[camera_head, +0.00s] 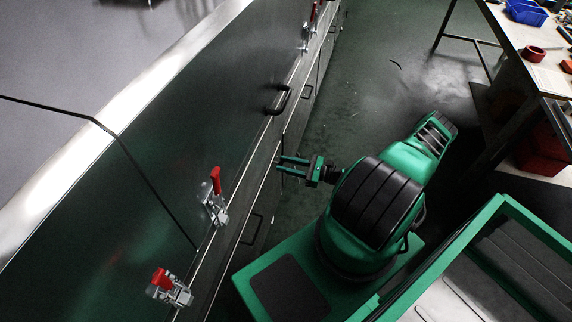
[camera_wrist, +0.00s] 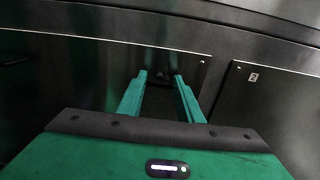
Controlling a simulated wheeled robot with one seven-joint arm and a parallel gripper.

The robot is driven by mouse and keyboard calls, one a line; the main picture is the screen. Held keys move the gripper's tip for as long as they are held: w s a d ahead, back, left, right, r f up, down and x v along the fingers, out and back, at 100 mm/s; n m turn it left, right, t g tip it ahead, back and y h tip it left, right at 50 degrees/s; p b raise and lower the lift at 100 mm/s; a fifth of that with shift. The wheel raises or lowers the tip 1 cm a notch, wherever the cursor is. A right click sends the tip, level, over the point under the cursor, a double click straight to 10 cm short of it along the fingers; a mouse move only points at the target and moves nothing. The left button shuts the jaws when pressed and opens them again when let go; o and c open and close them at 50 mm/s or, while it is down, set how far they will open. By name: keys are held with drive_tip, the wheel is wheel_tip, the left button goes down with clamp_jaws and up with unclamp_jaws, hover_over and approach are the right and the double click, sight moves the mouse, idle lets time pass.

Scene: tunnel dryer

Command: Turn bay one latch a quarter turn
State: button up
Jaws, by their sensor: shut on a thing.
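My gripper (camera_head: 279,164) reaches left to the dark front of the dryer, its two green fingers roughly level. In the wrist view my gripper (camera_wrist: 161,77) has its fingertips on either side of a small dark latch (camera_wrist: 161,76) near the top edge of the left lower panel (camera_wrist: 90,75). The fingers are shut on this latch; its exact angle is too dark to tell. The panel to the right carries a small plate marked 2 (camera_wrist: 253,77). In the head view the latch is hidden at the fingertips.
A workbench (camera_head: 541,76) with a blue bin (camera_head: 526,12) stands at right. The floor (camera_head: 362,85) between is clear.

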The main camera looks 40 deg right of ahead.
drive_tip(key=shift+w+d, duration=0.1)
drive_tip(key=shift+d, duration=0.05)
drive_tip(key=shift+a+f+n, duration=0.1)
drive_tip(key=shift+n, duration=4.4)
drive_tip(key=shift+a+f+n, duration=0.1)
drive_tip(key=shift+n, duration=4.4)
drive_tip(key=o, duration=0.9)
drive_tip(key=shift+f, duration=0.1)
drive_tip(key=shift+o, duration=0.9)
drive_tip(key=shift+a, duration=0.1)
